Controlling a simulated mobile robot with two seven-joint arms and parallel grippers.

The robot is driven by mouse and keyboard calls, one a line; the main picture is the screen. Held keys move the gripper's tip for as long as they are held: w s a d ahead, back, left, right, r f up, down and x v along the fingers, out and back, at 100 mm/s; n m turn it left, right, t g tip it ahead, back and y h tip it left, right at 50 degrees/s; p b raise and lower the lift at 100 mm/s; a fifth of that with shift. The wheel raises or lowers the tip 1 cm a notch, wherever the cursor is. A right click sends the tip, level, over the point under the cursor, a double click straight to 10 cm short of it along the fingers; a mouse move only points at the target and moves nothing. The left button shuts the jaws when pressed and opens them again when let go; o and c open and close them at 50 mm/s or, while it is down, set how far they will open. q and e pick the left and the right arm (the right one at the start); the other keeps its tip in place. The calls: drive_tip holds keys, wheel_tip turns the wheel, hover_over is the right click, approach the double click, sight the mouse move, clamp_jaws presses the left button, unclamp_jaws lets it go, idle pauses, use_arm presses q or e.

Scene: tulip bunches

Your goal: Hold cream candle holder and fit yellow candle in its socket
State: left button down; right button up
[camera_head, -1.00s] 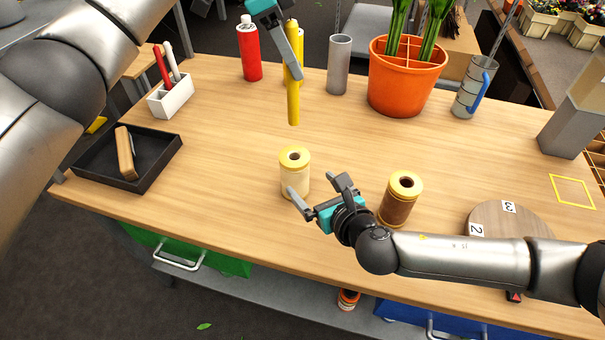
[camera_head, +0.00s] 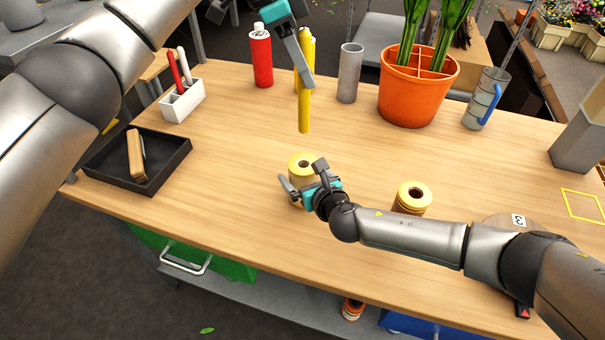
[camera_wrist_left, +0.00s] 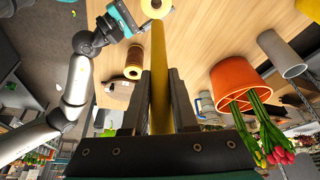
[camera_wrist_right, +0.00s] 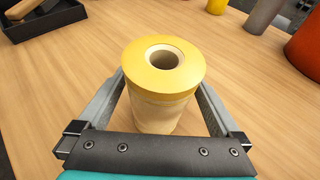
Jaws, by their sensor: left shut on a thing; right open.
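The cream candle holder (camera_head: 301,166) stands upright on the table, with a yellow top and a dark round socket. In the right wrist view the cream holder (camera_wrist_right: 160,112) sits between the fingers of my right gripper (camera_wrist_right: 157,105), which is open around it. My right gripper (camera_head: 303,180) is low over the table at the holder. My left gripper (camera_head: 305,80) is shut on the yellow candle (camera_head: 304,112), which hangs about upright above the table, behind the cream holder. The candle also shows between the fingers in the left wrist view (camera_wrist_left: 159,80).
A brown candle holder (camera_head: 411,197) stands right of the cream one, partly behind my right arm. A black tray (camera_head: 170,168), white pen box (camera_head: 183,103), red bottle (camera_head: 262,60), grey cylinder (camera_head: 349,75), orange pot (camera_head: 412,98) and grey mug (camera_head: 484,100) stand around.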

idle(0.3)
drive_tip(key=c, duration=1.4)
idle(0.5)
